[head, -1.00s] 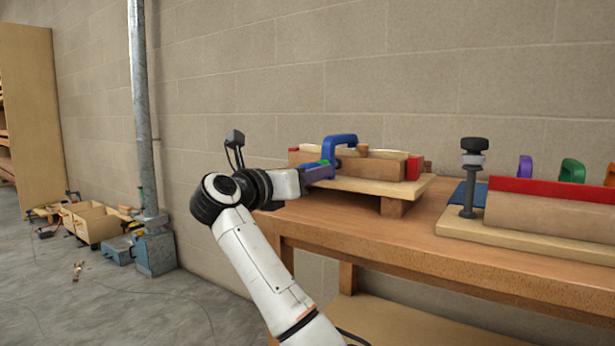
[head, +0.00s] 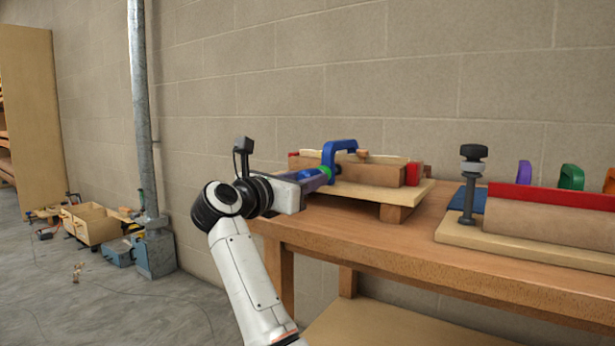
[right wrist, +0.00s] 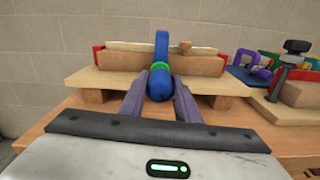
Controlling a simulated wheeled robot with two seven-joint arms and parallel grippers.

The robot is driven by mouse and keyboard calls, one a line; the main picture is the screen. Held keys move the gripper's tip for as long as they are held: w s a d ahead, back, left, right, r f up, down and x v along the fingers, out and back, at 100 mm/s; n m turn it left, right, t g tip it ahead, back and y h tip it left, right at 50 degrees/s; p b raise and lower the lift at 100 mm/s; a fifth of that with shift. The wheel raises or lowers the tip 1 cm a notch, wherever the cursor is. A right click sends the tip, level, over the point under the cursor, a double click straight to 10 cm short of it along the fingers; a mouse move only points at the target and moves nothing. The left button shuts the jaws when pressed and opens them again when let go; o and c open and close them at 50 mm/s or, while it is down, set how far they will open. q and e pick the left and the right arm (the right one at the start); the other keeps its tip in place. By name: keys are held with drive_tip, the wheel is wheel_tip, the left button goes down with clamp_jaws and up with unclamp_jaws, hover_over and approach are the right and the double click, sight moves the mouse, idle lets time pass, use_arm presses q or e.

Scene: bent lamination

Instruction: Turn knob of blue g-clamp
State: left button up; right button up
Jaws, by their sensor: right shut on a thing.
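The blue g-clamp (head: 341,149) sits over the front of a wooden form with red ends on the left part of the bench. In the right wrist view the blue clamp frame (right wrist: 161,47) stands upright, with a green ring below it and a rounded blue knob (right wrist: 159,86) facing me. My right gripper (head: 322,174) reaches in from the left side of the head view. In the wrist view its two purple-grey fingers (right wrist: 160,97) lie on either side of the knob and are shut on it. My left gripper is not in view.
The form rests on a pale board (head: 376,193) on blocks on the wooden bench (head: 370,240). A second form with a red strip (head: 550,193) and a black-headed upright clamp (head: 471,175) stands at right. Bare bench lies between them.

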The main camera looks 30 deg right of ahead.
drive_tip(key=shift+m, duration=0.4)
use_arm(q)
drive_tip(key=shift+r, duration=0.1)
use_arm(e)
drive_tip(key=o, duration=1)
drive_tip(key=shift+o, duration=0.2)
drive_tip(key=shift+a, duration=0.1)
